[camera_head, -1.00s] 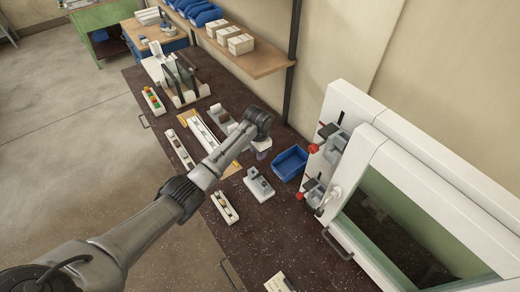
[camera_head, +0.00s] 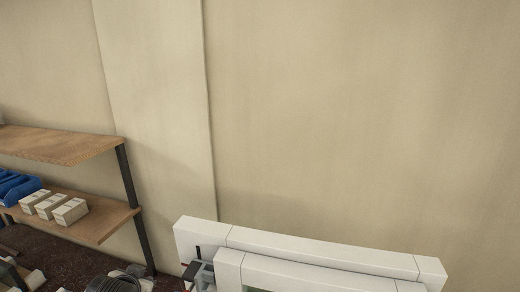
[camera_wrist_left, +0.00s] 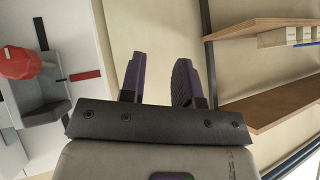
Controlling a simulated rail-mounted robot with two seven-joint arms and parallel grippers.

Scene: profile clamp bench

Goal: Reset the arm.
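My left gripper (camera_wrist_left: 160,65) shows in the left wrist view. Its two dark fingers stand apart with only the beige wall seen between them, so it is open and empty. In the head view a dark ribbed piece at the bottom edge, left of centre, looks like a part of my left arm; the gripper itself is not seen there. My right gripper is in neither view. In the wrist view a grey clamp (camera_wrist_left: 35,112) with a red knob (camera_wrist_left: 18,63) is at the left, apart from the fingers.
A white machine frame (camera_head: 300,245) stands at the bottom right of the head view. Wooden shelves (camera_head: 60,147) with white boxes (camera_head: 70,211) and blue bins (camera_head: 18,187) are at the left. The dark bench top (camera_head: 50,250) shows below them. Bare wall fills the rest.

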